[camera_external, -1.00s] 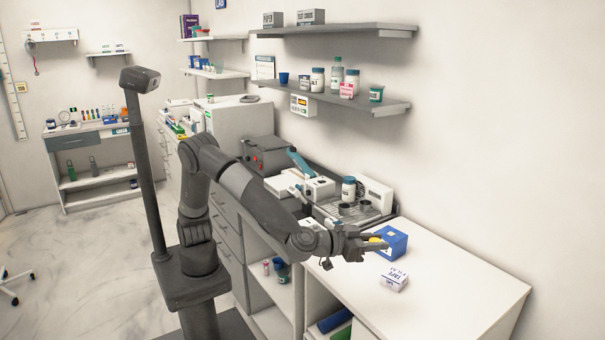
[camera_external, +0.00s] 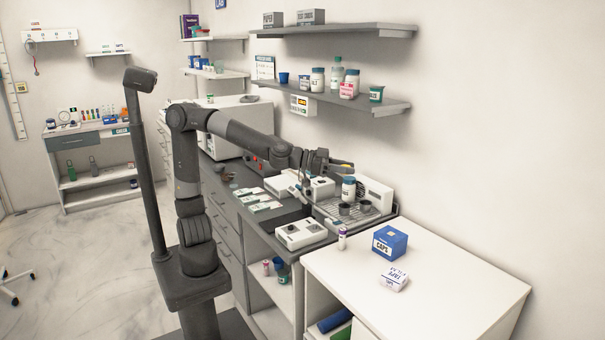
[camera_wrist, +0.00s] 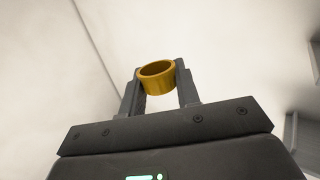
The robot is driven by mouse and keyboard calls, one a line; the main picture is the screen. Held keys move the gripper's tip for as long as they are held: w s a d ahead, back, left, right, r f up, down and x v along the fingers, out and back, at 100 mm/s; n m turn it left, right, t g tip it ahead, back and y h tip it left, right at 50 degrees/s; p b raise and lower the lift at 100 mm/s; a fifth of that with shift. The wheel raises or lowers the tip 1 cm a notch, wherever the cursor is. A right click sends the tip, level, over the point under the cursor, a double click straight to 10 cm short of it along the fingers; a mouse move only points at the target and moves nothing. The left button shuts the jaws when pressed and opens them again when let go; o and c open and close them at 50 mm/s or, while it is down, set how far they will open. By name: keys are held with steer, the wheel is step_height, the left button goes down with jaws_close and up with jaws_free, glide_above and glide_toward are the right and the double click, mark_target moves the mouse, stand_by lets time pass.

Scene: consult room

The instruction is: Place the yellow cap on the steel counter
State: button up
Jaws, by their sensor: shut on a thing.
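The yellow cap (camera_wrist: 157,77) is held between the two fingers of my gripper (camera_wrist: 162,85) in the wrist view, its open rim facing the camera. In the external view my gripper (camera_external: 342,165) is raised above the equipment at the back of the grey counter (camera_external: 237,177), near the white bottle with a blue lid (camera_external: 348,189). The cap shows there only as a small yellow spot (camera_external: 347,164) at the fingertips. I take the long grey worktop over the drawers as the steel counter; much of it is covered by equipment.
White devices, papers and a metal rack (camera_external: 370,215) crowd the grey counter. A wall shelf with bottles (camera_external: 340,97) hangs above.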

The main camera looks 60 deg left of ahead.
steer(key=shift+w+a, duration=0.1)
steer(key=shift+a, duration=0.6)
steer(key=w+a+n+t+y, duration=0.1)
steer(key=w+a+n+y, duration=0.3)
steer(key=a, duration=0.8)
steer(key=w+a+n+t+y, duration=0.1)
steer(key=w+a+y, duration=0.3)
steer(key=a, duration=0.9)
steer(key=w+a+n+t+y, duration=0.25)
steer(key=w+a, duration=0.35)
steer(key=a, duration=0.6)
steer(key=w+d, duration=0.2)
steer(key=d, duration=2.1)
steer(key=s+d+f, duration=0.3)
steer(key=d+f, duration=0.1)
steer(key=d, duration=0.6)
steer(key=s+d+f, duration=0.2)
steer(key=d+f, duration=0.2)
steer(key=d, duration=0.6)
steer(key=s+d+f, duration=1.2)
steer(key=d, duration=0.3)
steer(key=s+d+f, duration=0.3)
steer(key=s+f, duration=0.4)
steer(key=f, duration=0.1)
steer(key=s+d+f, duration=0.4)
steer(key=s+f, duration=0.3)
steer(key=f, duration=0.1)
steer(key=shift+s+f+g, duration=0.15)
steer(key=shift+s+g, duration=0.2)
steer(key=shift+g, duration=0.1)
